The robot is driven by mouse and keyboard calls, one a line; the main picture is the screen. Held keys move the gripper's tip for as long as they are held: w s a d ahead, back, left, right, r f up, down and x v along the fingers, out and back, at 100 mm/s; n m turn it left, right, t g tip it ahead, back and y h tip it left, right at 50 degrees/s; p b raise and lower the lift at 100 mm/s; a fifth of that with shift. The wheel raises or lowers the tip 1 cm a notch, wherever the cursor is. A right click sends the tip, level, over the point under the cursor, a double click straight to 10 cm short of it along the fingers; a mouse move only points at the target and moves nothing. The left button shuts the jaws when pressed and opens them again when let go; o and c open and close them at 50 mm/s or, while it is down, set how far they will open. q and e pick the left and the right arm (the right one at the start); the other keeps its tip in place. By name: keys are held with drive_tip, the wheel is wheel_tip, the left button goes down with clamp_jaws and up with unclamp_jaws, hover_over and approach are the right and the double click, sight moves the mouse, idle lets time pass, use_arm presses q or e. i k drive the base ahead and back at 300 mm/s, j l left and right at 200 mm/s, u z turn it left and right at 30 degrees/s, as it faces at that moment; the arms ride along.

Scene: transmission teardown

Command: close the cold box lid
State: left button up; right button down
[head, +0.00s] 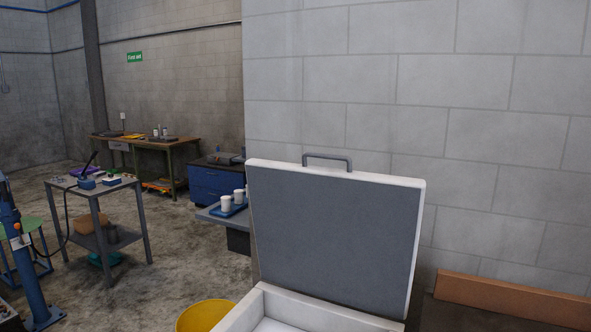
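The cold box (337,305) is at the bottom centre of the head view, white-walled, with only its back part in frame. Its lid (335,235) stands open, nearly upright at the back of the box. The lid's grey inner face is toward me, and it has a white rim. A grey handle (328,157) sits on the lid's top edge. The box's front and most of its inside are cut off by the frame's lower edge. Neither of my grippers is in view.
A yellow round container (204,316) stands left of the box. Behind it are a small table with white cups (238,196) and a blue cabinet (215,183). A grey cart (95,207) stands at the left. A block wall (480,130) is behind the lid; a brown board (510,298) lies along it.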

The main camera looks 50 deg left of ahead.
sight(348, 238)
drive_tip(key=u, duration=1.45)
